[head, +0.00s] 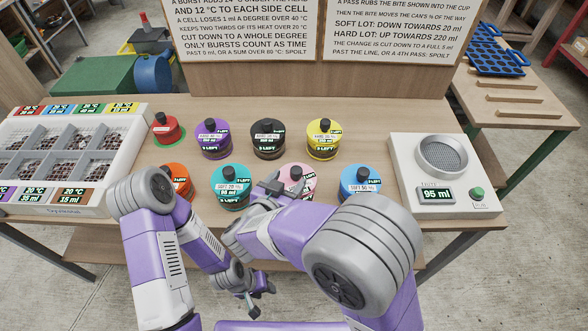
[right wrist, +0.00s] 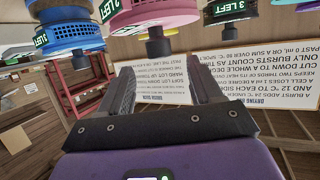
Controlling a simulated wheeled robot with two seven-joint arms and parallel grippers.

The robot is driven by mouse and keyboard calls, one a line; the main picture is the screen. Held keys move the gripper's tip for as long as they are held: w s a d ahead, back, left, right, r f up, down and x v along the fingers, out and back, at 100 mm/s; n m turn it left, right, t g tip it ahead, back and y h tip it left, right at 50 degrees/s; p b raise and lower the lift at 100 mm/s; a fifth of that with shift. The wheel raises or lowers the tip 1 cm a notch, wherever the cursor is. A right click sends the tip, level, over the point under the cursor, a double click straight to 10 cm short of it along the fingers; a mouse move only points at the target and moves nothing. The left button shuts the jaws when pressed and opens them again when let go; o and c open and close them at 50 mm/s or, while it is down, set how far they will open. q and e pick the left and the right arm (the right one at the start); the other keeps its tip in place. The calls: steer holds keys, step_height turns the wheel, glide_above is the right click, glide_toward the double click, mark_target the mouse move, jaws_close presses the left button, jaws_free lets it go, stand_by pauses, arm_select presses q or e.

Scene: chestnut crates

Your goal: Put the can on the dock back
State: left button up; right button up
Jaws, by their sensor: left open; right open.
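A red can (head: 168,128) with a black knob stands on a green disc at the left back of the table. More knobbed cans stand in two rows: purple (head: 213,140), black (head: 267,140), yellow (head: 323,140), orange (head: 177,182), teal (head: 232,187), pink (head: 298,180) and blue (head: 360,186). My right gripper (head: 270,184) is open between the teal and pink cans, partly covering the pink one. In the right wrist view its fingers (right wrist: 162,74) are spread and empty, with the pink can (right wrist: 150,18) beyond, upside down. My left gripper (head: 252,297) is open, low before the table edge.
A white unit (head: 408,185) with an empty round mesh top, a 95 ml display and a green button stands at the right. A white tray of cells (head: 125,150) stands at the left. Printed boards (head: 350,75) stand behind. Bare table lies between the can rows.

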steer(key=p+v, duration=0.1)
steer(key=v, duration=0.5)
stand_by(0.4)
